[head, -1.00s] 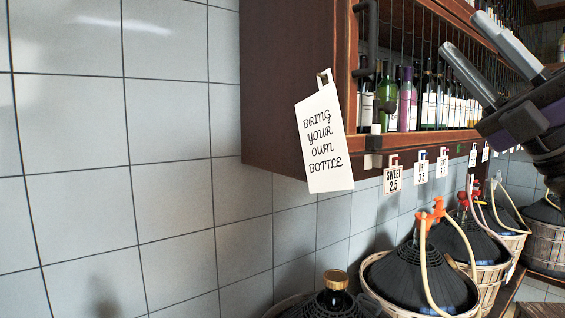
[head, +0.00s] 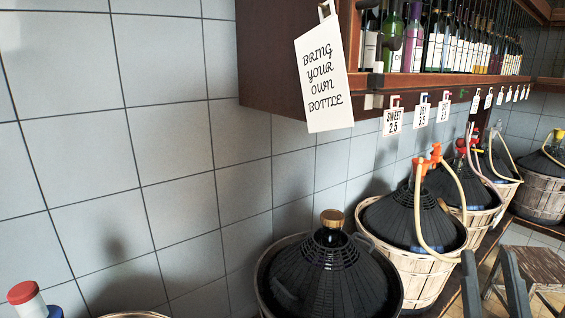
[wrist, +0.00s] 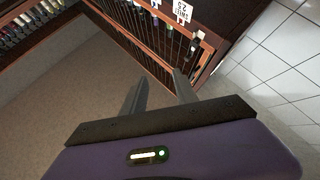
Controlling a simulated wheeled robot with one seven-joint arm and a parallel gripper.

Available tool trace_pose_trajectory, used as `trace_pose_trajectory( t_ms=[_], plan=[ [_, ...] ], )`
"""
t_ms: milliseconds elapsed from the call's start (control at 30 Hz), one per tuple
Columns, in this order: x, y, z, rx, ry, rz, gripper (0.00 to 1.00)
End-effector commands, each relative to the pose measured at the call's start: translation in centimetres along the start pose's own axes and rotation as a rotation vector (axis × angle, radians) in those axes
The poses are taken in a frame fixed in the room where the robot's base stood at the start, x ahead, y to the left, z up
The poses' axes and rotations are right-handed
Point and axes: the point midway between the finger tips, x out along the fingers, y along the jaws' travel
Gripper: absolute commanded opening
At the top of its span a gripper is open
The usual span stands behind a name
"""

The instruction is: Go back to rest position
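My gripper (wrist: 160,74) shows in the wrist view with its two grey fingers parted and nothing between them. In the head view, two dark upright bars at the bottom right look like its fingers, pointing up, but I cannot be sure. The gripper is clear of the demijohns, tags and bottles as far as I can see. The nearest demijohn (head: 328,268) is black, with a gold cap, in a basket by the tiled wall. Another demijohn (head: 405,220) behind it has an orange tap and a pale hose.
A wooden shelf cabinet (head: 268,65) with wine bottles hangs on the wall, with a "Bring your own bottle" sign (head: 322,80) and price tags. Several basketed demijohns line the bench. A wooden stool (head: 540,265) stands at right. A red-capped object (head: 25,295) is at bottom left.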

Motion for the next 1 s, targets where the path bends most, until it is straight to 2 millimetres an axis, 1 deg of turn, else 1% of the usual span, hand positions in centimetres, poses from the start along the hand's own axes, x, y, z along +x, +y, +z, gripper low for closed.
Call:
trace_pose_trajectory(
  t_ms=[33,167,200,367,400,467,500,567,600,800,900,1000],
  plan=[
    [-2.3,-0.5,0.8,0.031,-0.056,-0.001,0.35],
    [-7.5,-1.1,2.0,0.099,-0.183,-0.002,0.35],
    [-9.1,-1.3,2.3,0.117,-0.223,-0.004,0.35],
    [-15.5,-2.0,2.9,0.178,-0.381,-0.020,0.35],
    [-17.1,-2.0,2.9,0.189,-0.421,-0.026,0.35],
    [-19.4,-2.2,2.8,0.204,-0.479,-0.037,0.35],
    [-21.1,-2.2,2.7,0.213,-0.520,-0.045,0.35],
    [-23.3,-2.3,2.4,0.222,-0.578,-0.060,0.35],
    [-24.9,-2.3,2.1,0.227,-0.617,-0.072,0.35],
    [-32.0,-1.9,0.3,0.227,-0.802,-0.147,0.35],
    [-35.1,-1.6,-0.5,0.216,-0.882,-0.192,0.35],
    [-37.6,-1.4,-1.1,0.208,-0.947,-0.231,0.35]
  ],
)
